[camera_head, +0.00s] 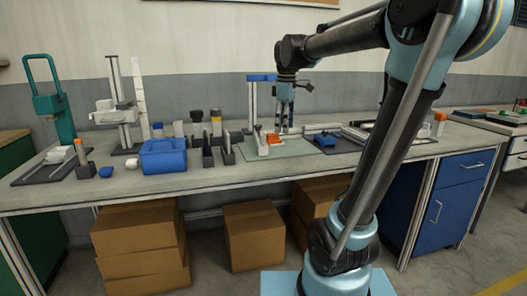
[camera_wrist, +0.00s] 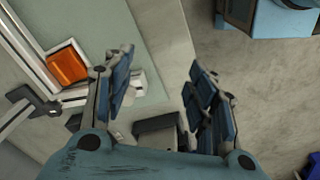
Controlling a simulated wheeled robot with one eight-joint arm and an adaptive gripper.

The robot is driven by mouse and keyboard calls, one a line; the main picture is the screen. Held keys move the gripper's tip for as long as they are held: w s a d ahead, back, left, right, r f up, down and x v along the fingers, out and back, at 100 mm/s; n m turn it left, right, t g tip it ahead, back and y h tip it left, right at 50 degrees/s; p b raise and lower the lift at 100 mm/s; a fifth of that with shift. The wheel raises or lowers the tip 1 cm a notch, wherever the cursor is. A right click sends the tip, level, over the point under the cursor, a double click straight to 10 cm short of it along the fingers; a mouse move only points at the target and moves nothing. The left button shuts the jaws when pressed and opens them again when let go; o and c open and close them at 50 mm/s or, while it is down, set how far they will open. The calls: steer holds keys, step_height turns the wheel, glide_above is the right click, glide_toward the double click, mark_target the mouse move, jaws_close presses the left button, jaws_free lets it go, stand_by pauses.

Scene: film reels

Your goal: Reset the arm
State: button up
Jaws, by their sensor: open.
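My gripper (camera_head: 284,122) points down over the greenish mat (camera_head: 290,149) near the middle of the workbench. In the wrist view my gripper (camera_wrist: 162,66) has its two fingers spread wide apart, with nothing held between them. An orange piece (camera_head: 272,138) is close to the gripper's lower end in the head view. An orange block (camera_wrist: 67,66) shows left of the fingers in the wrist view. My arm reaches from the right across the bench. The exact height of the fingertips above the mat is hard to tell.
A blue-topped stand (camera_head: 262,78) is just left of the gripper. A blue bin (camera_head: 163,160), dark upright holders (camera_head: 208,154) and a teal press (camera_head: 55,104) stand further left. A dark tray with a blue piece (camera_head: 325,140) lies to the right. Cardboard boxes (camera_head: 254,238) sit under the bench.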

steer(key=s+d+f+m, duration=0.3)
steer(key=s+f+m, duration=0.1)
steer(key=s+f, duration=0.3)
steer(key=s+d+f+m+t, duration=0.1)
steer(key=s+d+f+m, duration=0.3)
steer(key=s+f, duration=0.4)
steer(key=s+d+f+m, duration=0.4)
steer(key=s+f+m, duration=0.2)
steer(key=f, duration=0.3)
steer(key=shift+s+d+f, duration=0.25)
steer(key=shift+s+f, duration=0.05)
steer(key=shift+s, duration=0.35)
steer(key=shift+w+f, duration=0.2)
steer(key=shift+w, duration=0.25)
